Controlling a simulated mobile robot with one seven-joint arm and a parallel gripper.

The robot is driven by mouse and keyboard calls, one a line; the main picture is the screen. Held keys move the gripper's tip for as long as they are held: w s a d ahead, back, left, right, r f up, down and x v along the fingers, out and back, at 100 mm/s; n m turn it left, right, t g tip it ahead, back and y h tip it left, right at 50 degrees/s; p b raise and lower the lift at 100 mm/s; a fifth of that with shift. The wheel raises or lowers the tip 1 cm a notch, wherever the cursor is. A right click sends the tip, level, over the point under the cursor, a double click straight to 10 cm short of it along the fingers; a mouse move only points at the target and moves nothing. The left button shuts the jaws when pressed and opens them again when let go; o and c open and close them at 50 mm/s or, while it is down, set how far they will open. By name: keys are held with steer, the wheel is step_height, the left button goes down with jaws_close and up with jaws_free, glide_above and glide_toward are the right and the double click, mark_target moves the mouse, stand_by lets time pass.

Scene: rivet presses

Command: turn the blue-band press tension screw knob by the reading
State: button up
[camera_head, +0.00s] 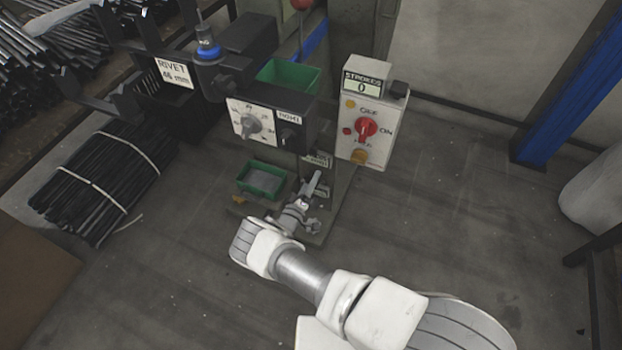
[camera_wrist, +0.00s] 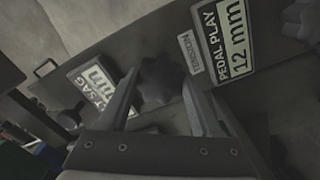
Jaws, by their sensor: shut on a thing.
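The dark lobed tension screw knob (camera_wrist: 162,80) is in the wrist view, beside a small "TENSION" label (camera_wrist: 193,54). My gripper (camera_wrist: 160,88) has one finger on each side of the knob and is shut on it. In the head view my gripper (camera_head: 314,184) is low at the front of the press, and hides the knob. The pedal play plate (camera_wrist: 226,38) reads 12 mm. A second plate (camera_wrist: 97,87), ending in "T SAG" and "mm", has its number hidden by my left finger.
A control box (camera_head: 362,120) with a red switch and a strokes counter showing 0 stands right of the press. Green bins (camera_head: 262,180) sit left of my gripper. Bundled black rods (camera_head: 95,180) lie on the floor at left.

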steer(key=shift+m+p, duration=0.7)
steer(key=shift+m, duration=1.5)
steer(key=o, duration=1.4)
steer(key=shift+c, duration=0.2)
steer(key=shift+s+a, duration=0.1)
